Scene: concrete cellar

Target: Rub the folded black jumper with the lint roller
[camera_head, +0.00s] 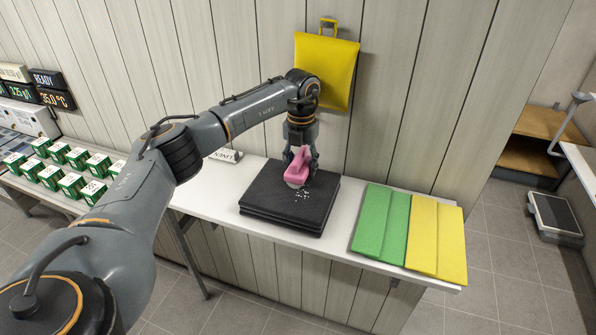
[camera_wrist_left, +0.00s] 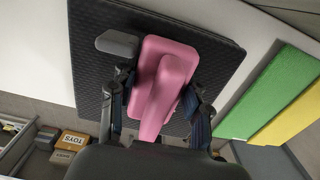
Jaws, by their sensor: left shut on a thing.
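The folded black jumper (camera_head: 270,205) lies as a flat stack on the white shelf, with white specks on top near its middle. It also fills much of the left wrist view (camera_wrist_left: 90,75). My left gripper (camera_head: 302,164) is shut on the pink lint roller (camera_head: 295,172), over the jumper's far half. In the left wrist view, the pink roller (camera_wrist_left: 165,70) sits between the two fingers, with a grey rounded block beside its left edge. The roller is low over the jumper, but I cannot tell whether it touches. My right gripper is not in view.
A green folded cloth (camera_head: 382,222) and a yellow one (camera_head: 436,238) lie right of the jumper on the white shelf (camera_head: 215,195). A yellow bag (camera_head: 326,70) hangs on the wall behind. Several green-and-white boxes (camera_head: 72,184) stand at the left.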

